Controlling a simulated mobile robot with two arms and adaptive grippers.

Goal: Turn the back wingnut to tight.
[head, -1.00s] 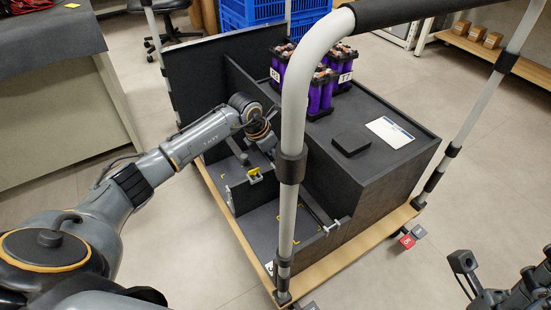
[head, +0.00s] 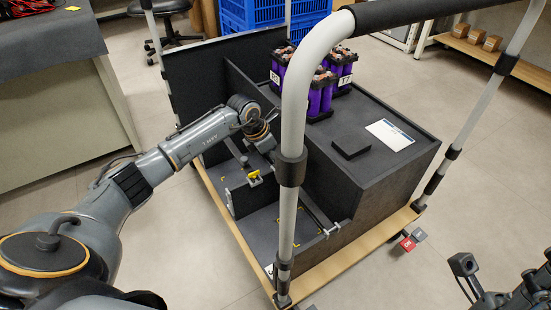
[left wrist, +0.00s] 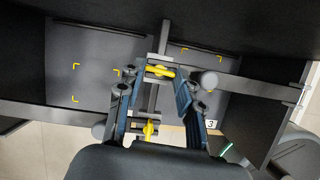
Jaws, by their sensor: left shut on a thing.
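The back wingnut (left wrist: 159,71) is yellow and sits at the upper end of the divider, between my left fingertips. My left gripper (left wrist: 157,75) is shut on it; the wingnut lies crosswise. In the head view my left gripper (head: 269,146) reaches down at the far end of the divider and hides this wingnut. The other yellow wingnut (head: 254,176) stands free on the divider, and it also shows in the left wrist view (left wrist: 149,129). My right gripper (head: 505,260) is open and empty over the floor at the right, partly cut off.
A tall dark block (head: 390,165) stands beside the fixture and carries purple cell packs (head: 320,95). The cart's white upright post (head: 289,225) rises in front. Copper-coloured busbars are not distinguishable; grey bars (left wrist: 60,114) cross the fixture. Open floor lies right.

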